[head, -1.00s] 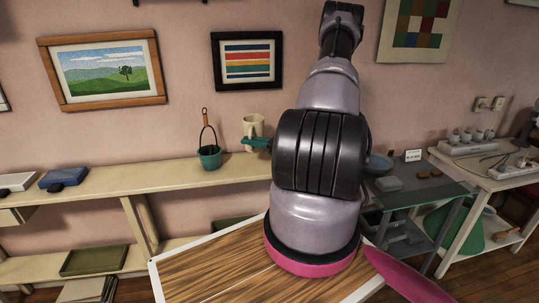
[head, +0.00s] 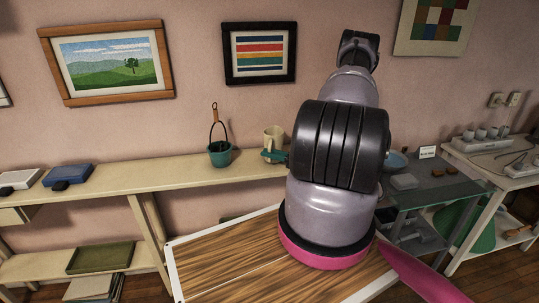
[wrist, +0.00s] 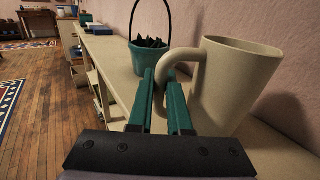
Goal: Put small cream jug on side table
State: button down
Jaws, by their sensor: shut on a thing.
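The small cream jug (head: 273,136) is by the long cream shelf at the back wall, right of a green bucket. In the wrist view the jug (wrist: 237,80) is upright and large at the right, its handle pointing left. My gripper (wrist: 166,82) has its green fingers shut on that handle; it also shows in the head view (head: 274,156). The fingers and arm hide the jug's base, so I cannot tell whether it touches the shelf.
The green bucket (head: 220,154) with a tall loop handle stands close left of the jug. A blue box (head: 68,175) lies farther left on the shelf (head: 165,174). A glass-topped table (head: 415,197) with several items stands right. My arm hides part of the shelf.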

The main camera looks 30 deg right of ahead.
jog(key=shift+f, duration=0.2)
jog(key=c, duration=0.9)
grip_release()
jog(key=shift+o, duration=0.2)
